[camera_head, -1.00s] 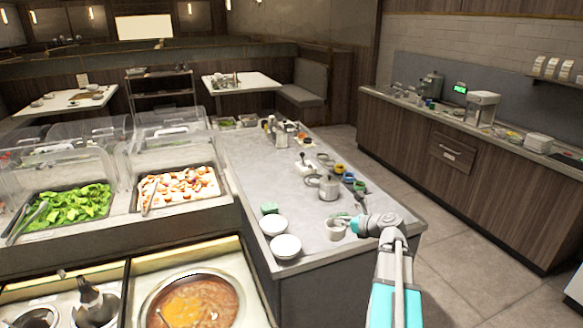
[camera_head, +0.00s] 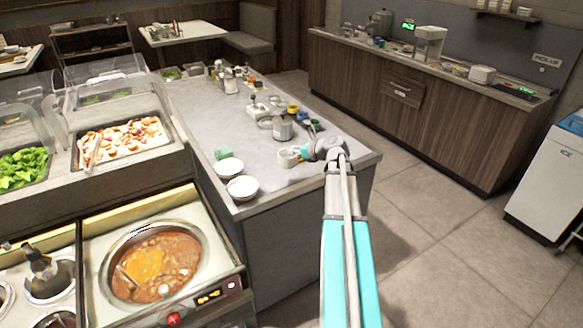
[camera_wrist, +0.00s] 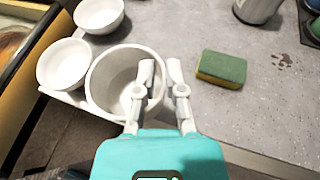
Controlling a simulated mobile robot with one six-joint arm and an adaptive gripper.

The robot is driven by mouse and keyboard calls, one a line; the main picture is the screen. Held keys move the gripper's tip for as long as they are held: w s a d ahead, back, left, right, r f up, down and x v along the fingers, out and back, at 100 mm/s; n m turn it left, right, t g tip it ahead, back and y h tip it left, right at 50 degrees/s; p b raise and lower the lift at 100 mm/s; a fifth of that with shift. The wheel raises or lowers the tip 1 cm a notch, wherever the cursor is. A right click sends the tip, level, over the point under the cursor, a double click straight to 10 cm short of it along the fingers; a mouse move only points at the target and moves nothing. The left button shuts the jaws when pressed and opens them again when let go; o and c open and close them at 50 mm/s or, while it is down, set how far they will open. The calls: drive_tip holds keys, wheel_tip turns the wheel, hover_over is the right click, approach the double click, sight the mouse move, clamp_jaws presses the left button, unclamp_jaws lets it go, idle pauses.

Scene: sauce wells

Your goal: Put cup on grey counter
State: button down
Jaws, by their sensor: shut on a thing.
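The white cup (camera_head: 287,157) is at the near right end of the grey counter (camera_head: 205,118), right of two white bowls. In the wrist view the cup (camera_wrist: 99,82) is seen from above, upright and empty, and looks large beside the bowls. It seems to be slightly above the grey top (camera_wrist: 235,115); its base is hidden. My gripper (camera_head: 307,152) is shut on the cup's right wall. In the wrist view my gripper (camera_wrist: 161,72) has one finger over the cup's mouth and the other outside it.
Two white bowls (camera_head: 242,188) (camera_head: 229,168) and a green-yellow sponge (camera_wrist: 221,69) are close by. A metal pot (camera_head: 283,129) and small coloured containers stand behind the cup. A soup well (camera_head: 155,262) is at the front left. Bare counter lies left of the pot.

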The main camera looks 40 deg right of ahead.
drive_tip(key=shift+w+d+f+b, duration=0.25)
drive_tip(key=shift+w+f+b, duration=0.35)
drive_tip(key=shift+f, duration=0.15)
drive_tip(key=shift+w+d+f+b, duration=0.3)
drive_tip(key=shift+w+f+b, duration=0.15)
drive_tip(key=shift+f+b, duration=0.25)
drive_tip(key=shift+w+d+f+b, duration=0.25)
drive_tip(key=shift+w+f+b, duration=0.3)
drive_tip(key=shift+f, duration=0.25)
drive_tip(key=shift+w+d+f+b, duration=0.15)
drive_tip(key=shift+w+f+b, duration=0.2)
drive_tip(key=shift+f+b, duration=1.65)
drive_tip(key=shift+f, duration=0.1)
drive_tip(key=c, duration=0.7)
unclamp_jaws()
drive_tip(key=shift+c, duration=0.2)
